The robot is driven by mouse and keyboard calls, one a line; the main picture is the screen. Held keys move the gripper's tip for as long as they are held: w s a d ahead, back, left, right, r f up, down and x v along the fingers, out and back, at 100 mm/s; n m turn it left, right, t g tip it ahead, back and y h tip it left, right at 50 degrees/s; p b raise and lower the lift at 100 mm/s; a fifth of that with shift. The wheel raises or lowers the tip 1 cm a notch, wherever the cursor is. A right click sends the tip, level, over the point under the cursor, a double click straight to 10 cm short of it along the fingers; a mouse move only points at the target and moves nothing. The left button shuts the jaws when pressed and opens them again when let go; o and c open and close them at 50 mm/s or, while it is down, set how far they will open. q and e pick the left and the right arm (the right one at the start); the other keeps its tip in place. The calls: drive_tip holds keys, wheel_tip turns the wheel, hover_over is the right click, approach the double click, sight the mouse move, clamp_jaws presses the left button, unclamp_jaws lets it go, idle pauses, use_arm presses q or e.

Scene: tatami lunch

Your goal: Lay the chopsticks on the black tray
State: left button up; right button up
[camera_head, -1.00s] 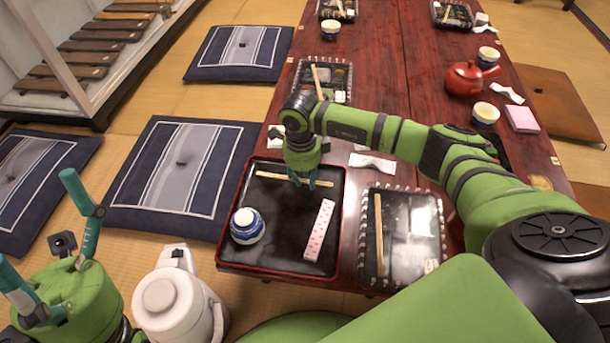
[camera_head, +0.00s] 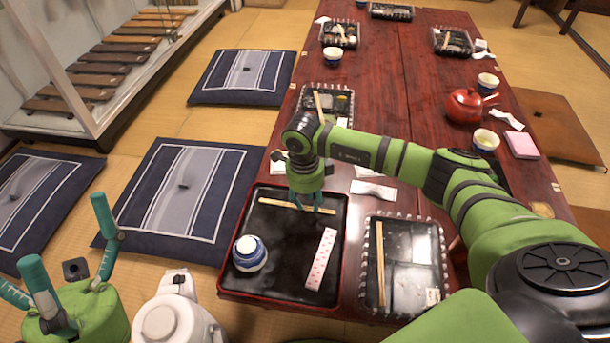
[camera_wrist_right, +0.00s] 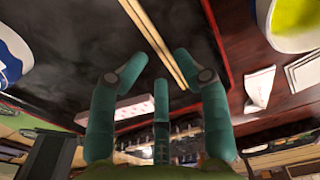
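The pair of light wooden chopsticks (camera_head: 274,204) lies on the far part of the black tray (camera_head: 262,290), which has a red rim. My right gripper (camera_head: 314,209) hangs low over their right part. In the right wrist view the chopsticks (camera_wrist_right: 152,38) run between the spread teal fingertips, with no finger closed on them; the gap to the tray cannot be judged. My left gripper (camera_head: 65,232) is open and empty at lower left, beside the table.
A blue-white lidded bowl (camera_head: 249,255) and a pink dotted strip-shaped box (camera_head: 321,258) sit on the near part of the tray. A clear-lidded lunch box (camera_head: 410,285) stands to its right. A white jug (camera_head: 178,322) stands off the table's near left.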

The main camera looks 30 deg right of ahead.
sight(304, 210)
use_arm(q)
drive_tip(key=shift+w+d+f+g+y+p, duration=0.1)
drive_tip(key=shift+w+d+g+y+p, duration=0.3)
drive_tip(key=shift+w+d+g+p, duration=0.3)
drive_tip(key=shift+w+d+f+g+y+p, duration=0.1)
drive_tip(key=shift+w+d+g+y+p, duration=0.35)
drive_tip(key=shift+w+g+p, duration=0.45)
use_arm(e)
wheel_tip(304, 210, up, 10)
drive_tip(key=shift+w+a+r, duration=0.15)
drive_tip(key=shift+w+a, duration=0.05)
drive_tip(key=shift+a, duration=0.15)
use_arm(q)
drive_tip(key=shift+s, duration=0.15)
